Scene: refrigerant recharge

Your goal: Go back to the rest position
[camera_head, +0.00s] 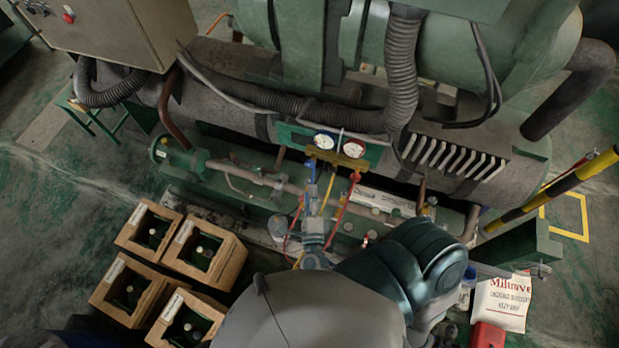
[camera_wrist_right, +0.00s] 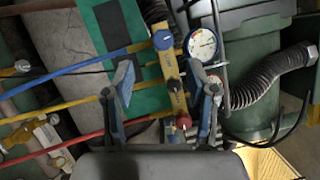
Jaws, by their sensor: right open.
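The manifold gauge set has two round dials (camera_head: 333,144) and a yellow body with a blue knob and a red knob, and hangs on the green machine. Blue, yellow and red hoses run down from it. My right gripper (camera_head: 314,212) is in front of and below the gauges in the head view. In the right wrist view its two fingers (camera_wrist_right: 165,97) are spread apart. The yellow manifold bar (camera_wrist_right: 172,80) shows between them, with nothing visibly clamped. I cannot tell the exact gap to the bar. My left gripper is not in view.
Several wooden crates (camera_head: 150,262) with dark bottles stand on the floor at left. A white sack (camera_head: 502,300), a red case (camera_head: 487,336) and a yellow-black pole (camera_head: 555,188) are at right. Machine pipes and hoses lie close around my right gripper. Open floor shows at far left.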

